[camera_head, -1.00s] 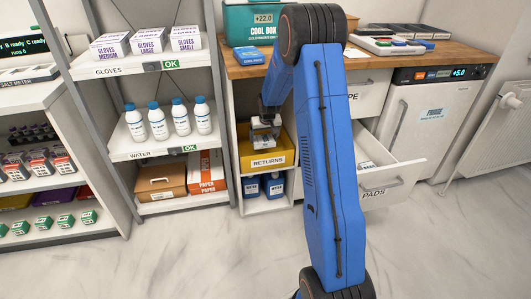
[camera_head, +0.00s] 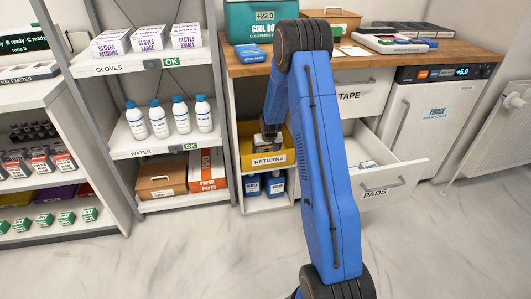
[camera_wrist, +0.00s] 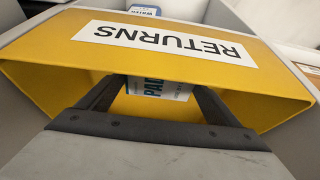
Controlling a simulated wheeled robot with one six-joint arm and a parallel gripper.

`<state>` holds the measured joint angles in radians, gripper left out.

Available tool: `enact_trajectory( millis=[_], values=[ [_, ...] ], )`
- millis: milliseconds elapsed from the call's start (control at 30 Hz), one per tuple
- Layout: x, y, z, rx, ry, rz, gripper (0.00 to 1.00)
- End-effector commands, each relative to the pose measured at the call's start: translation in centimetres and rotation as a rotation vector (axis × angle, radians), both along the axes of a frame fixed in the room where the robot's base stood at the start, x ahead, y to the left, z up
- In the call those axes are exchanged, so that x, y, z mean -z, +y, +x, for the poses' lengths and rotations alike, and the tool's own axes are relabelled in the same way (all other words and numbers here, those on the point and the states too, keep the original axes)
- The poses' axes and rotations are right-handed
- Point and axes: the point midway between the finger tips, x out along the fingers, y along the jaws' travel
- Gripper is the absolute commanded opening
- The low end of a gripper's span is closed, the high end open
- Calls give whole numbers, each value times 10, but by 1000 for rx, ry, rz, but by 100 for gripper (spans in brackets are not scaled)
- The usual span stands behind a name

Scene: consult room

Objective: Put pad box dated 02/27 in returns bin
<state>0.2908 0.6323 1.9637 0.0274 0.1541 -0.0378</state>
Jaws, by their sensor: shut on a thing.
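The yellow returns bin (camera_head: 278,158) sits in the open shelf bay under the wooden counter, its "RETURNS" label facing out. My gripper (camera_head: 268,138) reaches into the bin and is largely hidden by my arm and the bin's front wall. In the wrist view, the bin (camera_wrist: 50,72) shows upside down around my fingers. My gripper (camera_wrist: 156,102) is shut on a white pad box (camera_wrist: 158,87) with "PAD" in blue letters, inside the bin's opening. The date on the box cannot be read. Whether the box touches the bin floor cannot be told.
The open "PADS" drawer (camera_head: 395,178) juts out right of my arm, with a small box (camera_head: 369,166) inside. Blue-and-white bottles (camera_head: 252,187) stand below the bin. A shelf rack (camera_head: 148,147) with bottles and cartons stands left. The floor in front is clear.

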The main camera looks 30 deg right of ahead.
Motion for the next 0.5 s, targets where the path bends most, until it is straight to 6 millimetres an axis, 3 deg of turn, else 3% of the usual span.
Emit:
enact_trajectory(
  millis=[333,367,400,500],
  values=[
    [2,0,0,0,-1,0,60],
    [2,0,0,0,-1,0,92],
    [1,0,0,0,-1,0,100],
    [1,0,0,1,-1,0,100]
  ],
)
